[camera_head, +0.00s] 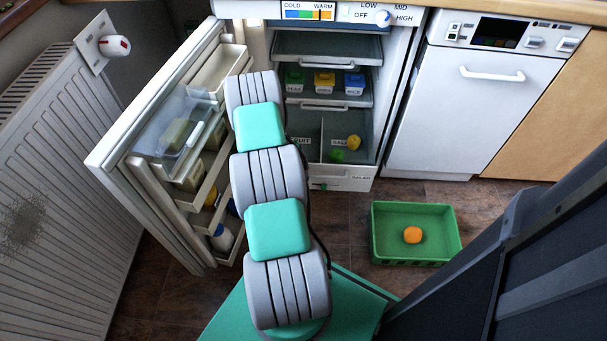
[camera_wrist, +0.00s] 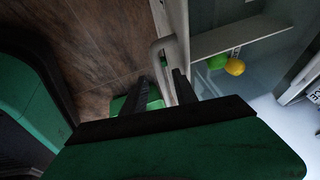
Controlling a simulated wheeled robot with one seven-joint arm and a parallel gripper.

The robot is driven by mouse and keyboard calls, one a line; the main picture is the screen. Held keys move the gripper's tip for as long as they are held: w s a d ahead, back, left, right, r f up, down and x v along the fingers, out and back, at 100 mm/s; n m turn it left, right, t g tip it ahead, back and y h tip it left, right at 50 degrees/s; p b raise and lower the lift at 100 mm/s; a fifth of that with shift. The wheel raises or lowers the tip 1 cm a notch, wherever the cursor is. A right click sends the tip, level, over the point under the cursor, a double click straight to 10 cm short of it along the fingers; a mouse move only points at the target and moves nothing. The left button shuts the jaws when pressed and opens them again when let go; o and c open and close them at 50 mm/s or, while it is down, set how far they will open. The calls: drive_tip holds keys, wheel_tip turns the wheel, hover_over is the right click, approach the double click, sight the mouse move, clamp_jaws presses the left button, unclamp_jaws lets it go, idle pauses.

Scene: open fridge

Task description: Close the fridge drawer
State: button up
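The fridge drawer (camera_head: 345,183) is the bottom one, with a white front, pulled out of the open fridge. It holds a yellow fruit (camera_head: 354,142) and a green fruit (camera_head: 337,156), which also show in the wrist view. In the wrist view, the drawer's pale handle (camera_wrist: 156,48) stands out from its front edge. My gripper (camera_wrist: 160,84) has its two dark fingers apart, close to the handle, whose near part appears to lie between them. I cannot tell whether they touch it. In the head view my arm hides the gripper.
The fridge door (camera_head: 110,155) stands open at the left, beside a white radiator (camera_head: 60,180). A green crate (camera_head: 385,258) with an orange fruit (camera_head: 412,235) sits on the floor to the right. A white dishwasher (camera_head: 460,120) adjoins the fridge. Floor shows between drawer and crate.

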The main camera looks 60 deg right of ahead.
drive_tip(key=shift+x, duration=0.85)
drive_tip(key=shift+c, duration=0.2)
clamp_jaws()
idle(0.5)
